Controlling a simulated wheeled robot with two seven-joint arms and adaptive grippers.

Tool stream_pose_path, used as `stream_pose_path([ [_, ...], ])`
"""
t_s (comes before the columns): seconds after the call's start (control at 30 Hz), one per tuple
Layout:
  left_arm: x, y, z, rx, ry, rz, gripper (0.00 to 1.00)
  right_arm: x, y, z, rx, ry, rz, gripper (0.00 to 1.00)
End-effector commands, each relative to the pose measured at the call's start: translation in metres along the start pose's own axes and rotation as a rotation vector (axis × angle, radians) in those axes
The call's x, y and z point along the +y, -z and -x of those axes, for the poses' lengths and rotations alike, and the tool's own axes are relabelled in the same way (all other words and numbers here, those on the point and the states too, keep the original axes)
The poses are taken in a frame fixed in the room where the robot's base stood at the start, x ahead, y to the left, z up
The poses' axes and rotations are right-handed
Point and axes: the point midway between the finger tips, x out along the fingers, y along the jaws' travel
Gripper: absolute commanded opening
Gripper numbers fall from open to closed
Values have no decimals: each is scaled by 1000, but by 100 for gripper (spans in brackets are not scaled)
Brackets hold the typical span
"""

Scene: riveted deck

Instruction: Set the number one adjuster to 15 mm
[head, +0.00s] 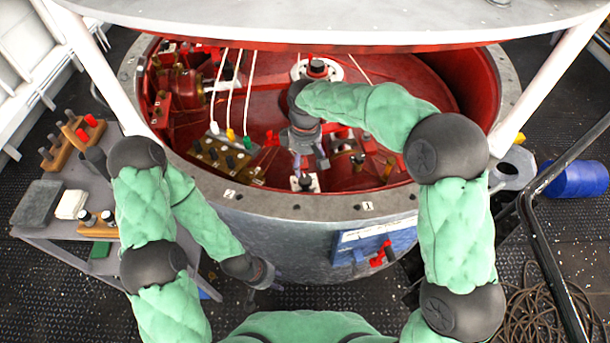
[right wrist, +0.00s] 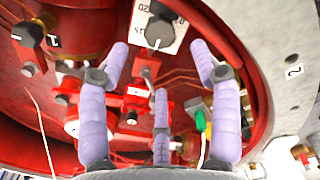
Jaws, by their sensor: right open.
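A black adjuster knob (right wrist: 160,32) with a pale pointer line sits on a white plate marked with numbers at the top of the right wrist view; one reads 15. In the head view, a dark knob on a white plate (head: 304,184) lies just inside the drum's near rim. My right gripper (head: 308,160) is above it, fingers pointing down. In the right wrist view my right gripper (right wrist: 160,65) has its purple fingers spread, empty and apart from the knob. My left gripper (head: 264,284) hangs low outside the drum; its finger opening is too small to judge.
The grey drum rim (head: 300,205) carries tags 1 and 2 and surrounds the red interior. A block with several coloured plugs (head: 225,152) stands inside. Another black knob (right wrist: 28,33) is near a 1 tag. A side table (head: 60,238) is left; a white cover overhangs above.

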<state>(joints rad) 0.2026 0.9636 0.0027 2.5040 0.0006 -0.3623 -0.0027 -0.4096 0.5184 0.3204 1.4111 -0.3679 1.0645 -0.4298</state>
Motion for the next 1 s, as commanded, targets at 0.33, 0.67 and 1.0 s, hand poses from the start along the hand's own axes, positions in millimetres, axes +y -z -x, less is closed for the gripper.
stream_pose_path([
  [0.33, -8, 1, -22, 1, 0, 0, 40, -1, 0, -62, -3, 2, 1, 64],
  [0.67, -10, 2, -27, 1, 0, 0, 40, 0, 0, -78, -1, 1, 0, 64],
  [1.0, -9, 2, -26, 1, 0, 0, 40, 0, 0, -77, -1, 1, 0, 24],
])
